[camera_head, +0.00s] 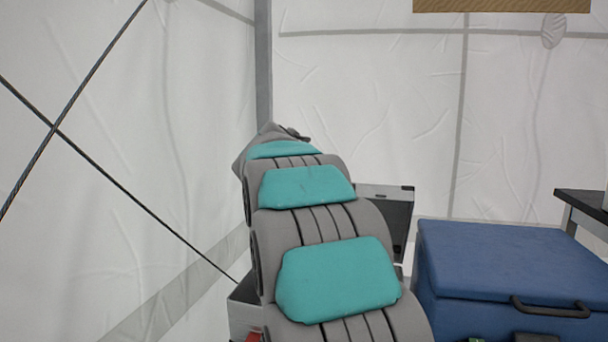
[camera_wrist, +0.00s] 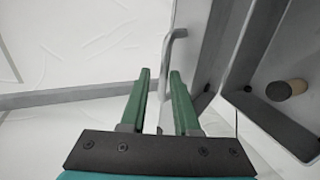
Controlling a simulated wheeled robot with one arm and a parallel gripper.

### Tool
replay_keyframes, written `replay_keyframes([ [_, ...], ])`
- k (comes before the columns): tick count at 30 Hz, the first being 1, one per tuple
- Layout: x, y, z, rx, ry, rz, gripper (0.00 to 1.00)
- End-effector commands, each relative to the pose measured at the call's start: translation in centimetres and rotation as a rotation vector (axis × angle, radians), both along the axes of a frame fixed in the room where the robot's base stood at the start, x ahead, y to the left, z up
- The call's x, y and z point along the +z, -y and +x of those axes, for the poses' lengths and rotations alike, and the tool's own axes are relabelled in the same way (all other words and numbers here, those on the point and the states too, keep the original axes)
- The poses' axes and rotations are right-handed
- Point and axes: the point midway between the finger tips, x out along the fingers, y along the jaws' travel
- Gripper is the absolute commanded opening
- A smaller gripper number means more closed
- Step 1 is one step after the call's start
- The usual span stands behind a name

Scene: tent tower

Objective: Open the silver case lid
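The silver case (camera_head: 243,312) is mostly hidden behind my arm in the head view. A raised grey panel with a dark inner face (camera_head: 398,212), seemingly its lid standing open, shows right of my arm. In the wrist view, grey case panels (camera_wrist: 205,45) fill the right side, with a metal handle (camera_wrist: 170,62) on the nearest one. My gripper (camera_wrist: 158,75) has two green fingers standing apart. The handle appears between or just beyond the fingertips; I cannot tell whether they touch it. The gripper is hidden in the head view.
A blue cooler box (camera_head: 510,262) with a dark handle stands right of my arm. A dark table edge (camera_head: 585,200) is at the far right. White tent walls (camera_head: 370,110) close in behind and left. A tan-ended cylinder (camera_wrist: 285,90) shows among the grey panels.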

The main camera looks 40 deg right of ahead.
Motion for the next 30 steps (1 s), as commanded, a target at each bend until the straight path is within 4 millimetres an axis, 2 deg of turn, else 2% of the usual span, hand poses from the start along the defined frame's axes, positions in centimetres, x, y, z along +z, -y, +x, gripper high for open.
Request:
replay_keyframes([
  [1, 0.0, 0.0, 0.0, 0.0, 0.0, 0.0, 0.36],
  [3, -0.1, 0.0, 0.0, 0.0, -0.001, 0.001, 0.44],
  [4, -0.1, 0.0, 0.0, 0.0, -0.001, 0.001, 0.45],
  [16, 0.1, -0.5, -0.3, 0.0, -0.001, 0.0, 0.45],
  [30, 2.4, -5.3, -4.1, 0.001, 0.0, 0.002, 0.45],
])
